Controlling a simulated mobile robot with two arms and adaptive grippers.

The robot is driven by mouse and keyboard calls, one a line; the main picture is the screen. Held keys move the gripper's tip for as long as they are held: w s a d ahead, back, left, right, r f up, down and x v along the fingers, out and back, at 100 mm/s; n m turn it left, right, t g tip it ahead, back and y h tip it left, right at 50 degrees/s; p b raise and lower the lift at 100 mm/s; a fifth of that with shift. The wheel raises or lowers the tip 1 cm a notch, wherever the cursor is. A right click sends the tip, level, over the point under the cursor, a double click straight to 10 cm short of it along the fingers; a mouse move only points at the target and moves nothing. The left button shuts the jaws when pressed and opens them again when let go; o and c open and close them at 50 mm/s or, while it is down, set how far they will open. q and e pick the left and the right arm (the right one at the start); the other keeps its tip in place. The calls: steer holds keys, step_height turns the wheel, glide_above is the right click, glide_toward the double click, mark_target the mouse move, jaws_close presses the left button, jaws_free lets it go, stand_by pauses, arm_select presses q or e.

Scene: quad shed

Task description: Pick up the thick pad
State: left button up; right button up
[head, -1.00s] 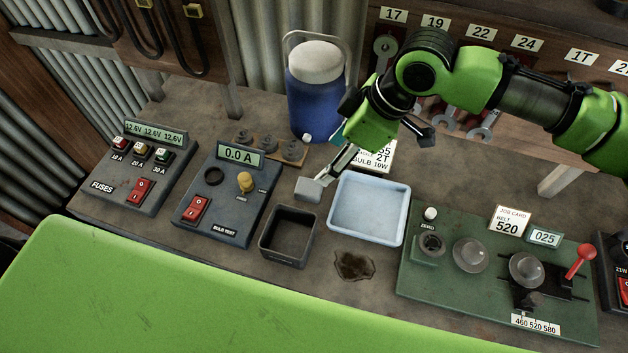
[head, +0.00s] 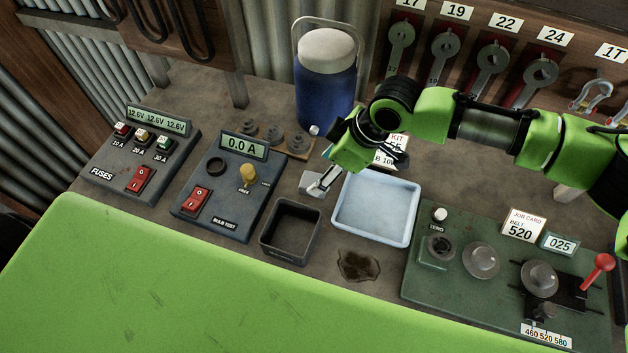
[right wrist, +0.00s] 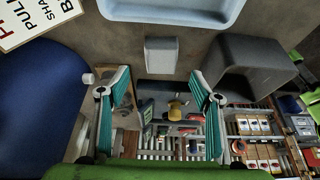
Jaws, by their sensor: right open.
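A small light-grey block, taken as the thick pad (head: 311,184), lies on the bench between the black bin and the blue tray. My right gripper (head: 326,180) is above and beside it, fingers pointing down at it, partly covering it in the head view. In the right wrist view the pad (right wrist: 161,56) lies ahead of the open fingertips (right wrist: 161,72), roughly centred between them. The fingers are apart and hold nothing. I cannot tell whether a finger touches the pad. My left gripper is not in view.
The pale blue tray (head: 377,239) stands close right of the pad, the black bin (head: 271,236) in front. A blue jug (head: 325,95) and a stepped rack of grey knobs (head: 293,145) stand behind. The bulb test box (head: 225,205) is left, the green panel (head: 450,290) right.

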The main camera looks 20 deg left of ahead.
mark_target(318, 178)
steer(key=shift+f+p, duration=0.3)
steer(key=shift+f, duration=0.05)
steer(key=p+x, duration=0.1)
steer(key=x, duration=0.2)
steer(key=shift+s+a+f+p, duration=0.1)
steer(key=shift+s+f+p, duration=0.05)
steer(key=shift+f+p, duration=0.2)
steer(key=shift+a+f, duration=0.15)
steer(key=shift+f, duration=0.3)
steer(key=c, duration=1.1)
